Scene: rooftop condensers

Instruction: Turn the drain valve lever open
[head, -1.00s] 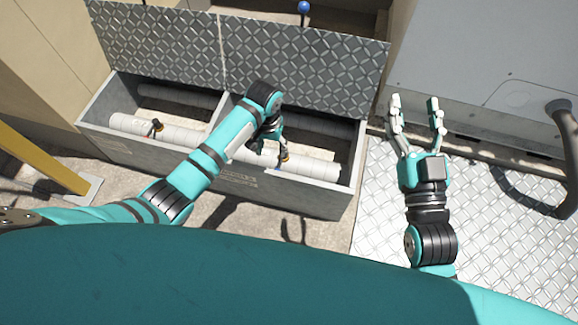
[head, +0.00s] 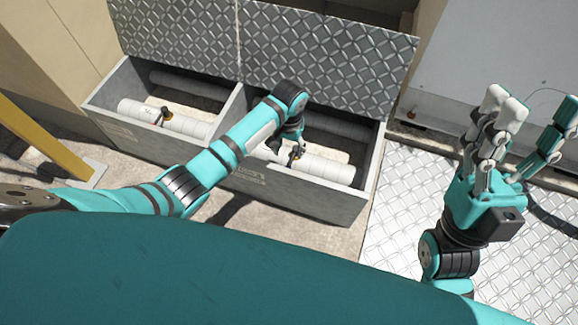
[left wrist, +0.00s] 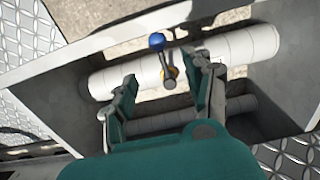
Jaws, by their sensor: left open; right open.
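The drain valve sits on a pale pipe (left wrist: 240,45) in the right compartment of an open trough. My left gripper (left wrist: 160,70) is open, with one finger on each side of the valve; contact is not clear. In the head view my left gripper (head: 291,146) reaches down into that compartment and partly hides the valve. My right gripper (head: 530,112) is open and empty, raised over the metal plate floor at the right.
A second valve (head: 163,116) with a dark lever is on the pipe in the left compartment. A divider and trough walls (head: 290,201) surround the work. The tread-plate lid (head: 320,55) stands raised behind. A yellow post (head: 45,140) is at the left, a grey cabinet (head: 485,45) at the right.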

